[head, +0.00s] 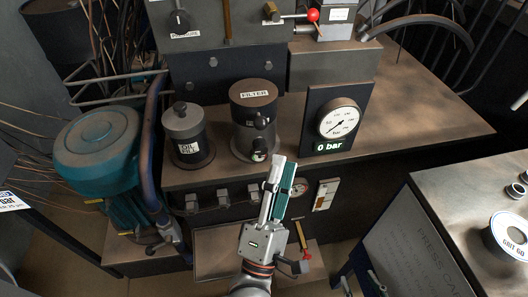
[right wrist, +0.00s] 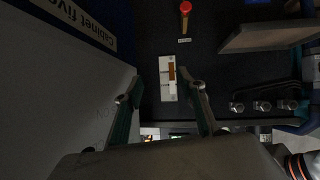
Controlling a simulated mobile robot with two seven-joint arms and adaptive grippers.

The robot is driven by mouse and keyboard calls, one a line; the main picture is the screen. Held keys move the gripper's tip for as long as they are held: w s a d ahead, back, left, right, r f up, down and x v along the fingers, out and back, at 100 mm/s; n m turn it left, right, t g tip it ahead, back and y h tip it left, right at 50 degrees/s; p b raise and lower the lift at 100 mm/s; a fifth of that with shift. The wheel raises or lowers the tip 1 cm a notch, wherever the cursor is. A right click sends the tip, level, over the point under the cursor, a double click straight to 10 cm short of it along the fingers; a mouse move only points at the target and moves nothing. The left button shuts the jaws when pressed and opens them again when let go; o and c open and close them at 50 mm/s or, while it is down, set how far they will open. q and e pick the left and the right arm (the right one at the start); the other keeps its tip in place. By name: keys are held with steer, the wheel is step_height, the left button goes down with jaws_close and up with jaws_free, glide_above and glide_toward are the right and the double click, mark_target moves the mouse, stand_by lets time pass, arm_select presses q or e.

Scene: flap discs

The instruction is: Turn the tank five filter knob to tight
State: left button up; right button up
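The filter (head: 254,98) is a dark cylinder on the tank top with a "FILTER" label. On its front is a black knob (head: 261,122); a pale round part with a dark piece (head: 258,150) sits lower. Their position markings are too small to read. My left gripper (head: 278,161) points up from the bottom centre, its tips just right of the lower part, with no clear contact. Its fingers overlap in this view, so its opening is unclear. My right gripper (right wrist: 164,90) is open and empty, low beside the cabinet; its fingers partly show at the bottom of the head view (head: 362,285).
The oil fill can (head: 188,135) stands left of the filter, the gauge (head: 338,120) reading 0 bar right of it. A teal motor (head: 98,150) is at far left. Several small valves (head: 222,197) line the tank front. Cabinet five (right wrist: 60,20) stands beside my right gripper.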

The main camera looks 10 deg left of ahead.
mark_target(261, 151)
arm_select(q)
steer(key=w+a+f+n+g+y+b, duration=0.1)
steer(key=a+f+n+g+y+b, duration=0.15)
steer(key=n+y, duration=0.65)
steer(key=w+a+f+n+g+y+b, duration=0.15)
steer(key=f+n+y, duration=0.25)
steer(key=n, duration=1.1)
steer(key=shift+m, duration=0.3)
steer(key=x, duration=0.6)
steer(key=shift+d+r, duration=0.1)
steer(key=shift+d, duration=0.25)
steer(key=shift+w+a+r, duration=0.1)
steer(key=shift+w+a, duration=0.1)
steer(key=shift+w, duration=0.25)
arm_select(e)
steer(key=f, duration=0.3)
steer(key=shift+s+f, duration=0.25)
steer(key=shift+f, duration=0.05)
steer(key=shift+g, duration=0.3)
arm_select(q)
steer(key=c, duration=1.1)
arm_select(e)
steer(key=shift+a, duration=0.1)
